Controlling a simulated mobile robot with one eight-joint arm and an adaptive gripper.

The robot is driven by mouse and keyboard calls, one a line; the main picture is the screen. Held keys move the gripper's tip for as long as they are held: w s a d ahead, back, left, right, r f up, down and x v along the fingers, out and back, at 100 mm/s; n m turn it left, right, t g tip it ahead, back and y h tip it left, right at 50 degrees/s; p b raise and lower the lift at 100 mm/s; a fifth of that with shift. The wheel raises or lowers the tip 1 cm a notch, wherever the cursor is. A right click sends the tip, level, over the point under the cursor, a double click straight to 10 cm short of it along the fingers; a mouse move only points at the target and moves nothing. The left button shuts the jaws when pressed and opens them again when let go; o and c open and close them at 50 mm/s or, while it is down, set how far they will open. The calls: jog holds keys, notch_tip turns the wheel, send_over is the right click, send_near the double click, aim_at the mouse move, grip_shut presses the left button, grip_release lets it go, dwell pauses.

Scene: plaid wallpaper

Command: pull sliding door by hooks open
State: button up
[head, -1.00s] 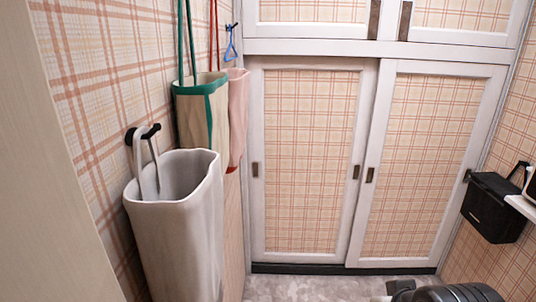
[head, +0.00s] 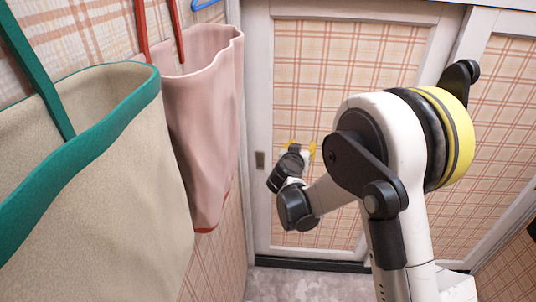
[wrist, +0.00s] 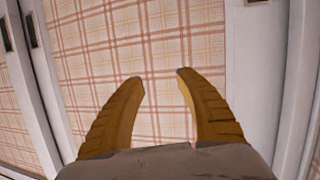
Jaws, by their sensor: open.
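The left sliding door (head: 345,80) has a plaid panel in a white frame. Its dark recessed pull (head: 260,160) sits on the left stile. My gripper (head: 301,147) is in front of this door, to the right of that pull, with yellow fingers apart. In the wrist view the open, empty fingers (wrist: 160,78) face the plaid panel (wrist: 150,50). A pull (wrist: 257,1) is cut off at the top right edge there, on a white stile. A dark pull (wrist: 31,30) shows at top left. No wall hook shows clearly now; a blue hanging item (head: 203,4) is cut off at the top.
A pink bag (head: 205,110) and a beige bag with green trim (head: 110,170) hang along the left wall, close beside the door. The right sliding door (head: 500,110) is partly behind my arm. Some grey floor (head: 300,285) is clear before the left door.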

jog(key=w+a+f+t+y, duration=0.1)
jog(key=w+a+f+t, duration=0.1)
jog(key=a+f, duration=0.5)
jog(key=n+t+y, duration=0.1)
jog(key=t+y, duration=0.1)
send_near(267, 161)
jog(key=w+b, duration=0.3)
jog(key=w, duration=0.5)
jog(key=shift+w+r, duration=0.1)
jog(key=shift+w, duration=0.1)
jog(key=shift+w+r, duration=0.1)
jog(key=shift+w, duration=0.4)
jog(key=shift+c, duration=0.2)
grip_shut()
